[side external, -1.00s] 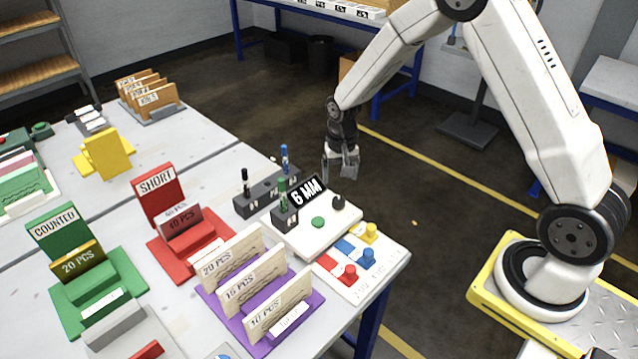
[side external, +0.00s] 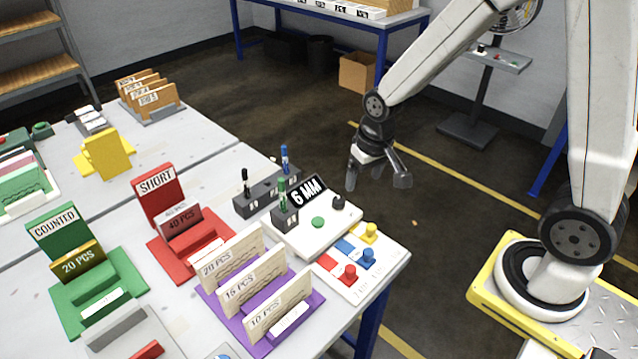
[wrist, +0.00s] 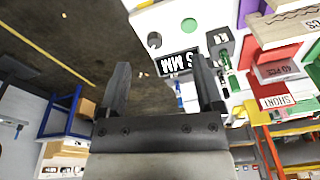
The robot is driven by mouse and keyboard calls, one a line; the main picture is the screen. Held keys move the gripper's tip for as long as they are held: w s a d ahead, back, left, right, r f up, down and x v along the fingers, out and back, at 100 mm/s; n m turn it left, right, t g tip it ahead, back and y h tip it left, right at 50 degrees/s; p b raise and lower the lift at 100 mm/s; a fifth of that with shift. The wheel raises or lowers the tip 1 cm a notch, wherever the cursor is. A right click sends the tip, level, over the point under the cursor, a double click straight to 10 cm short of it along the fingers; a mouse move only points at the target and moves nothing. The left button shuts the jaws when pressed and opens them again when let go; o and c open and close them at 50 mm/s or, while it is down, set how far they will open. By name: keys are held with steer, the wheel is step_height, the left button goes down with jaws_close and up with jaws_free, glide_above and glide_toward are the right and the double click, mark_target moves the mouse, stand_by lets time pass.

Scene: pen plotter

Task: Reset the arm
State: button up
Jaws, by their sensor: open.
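My gripper (side external: 378,177) is open and empty in the side external view. It hangs in the air beyond the far right edge of the table, to the right of the plotter. In the wrist view its two fingers (wrist: 165,90) stand apart with nothing between them. The white plotter board (side external: 298,237) lies on the table with a black "6 MM" sign (side external: 307,190), a green button (side external: 318,222) and a dark knob (side external: 338,202). Green (side external: 282,192), blue (side external: 285,158) and black (side external: 245,182) pens stand upright in dark holders beside it.
A panel with red, blue and yellow knobs (side external: 370,232) lies at the table's near right corner. Purple (side external: 235,318), red (side external: 165,258) and green (side external: 75,308) card stands fill the table's front. Open floor (side external: 440,215) lies around my gripper.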

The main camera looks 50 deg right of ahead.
steer(key=s+a+r+n+t, duration=0.1)
steer(key=s+n, duration=0.1)
steer(key=s, duration=0.5)
steer(key=shift+a+r+n, duration=0.3)
steer(key=shift+r, duration=0.1)
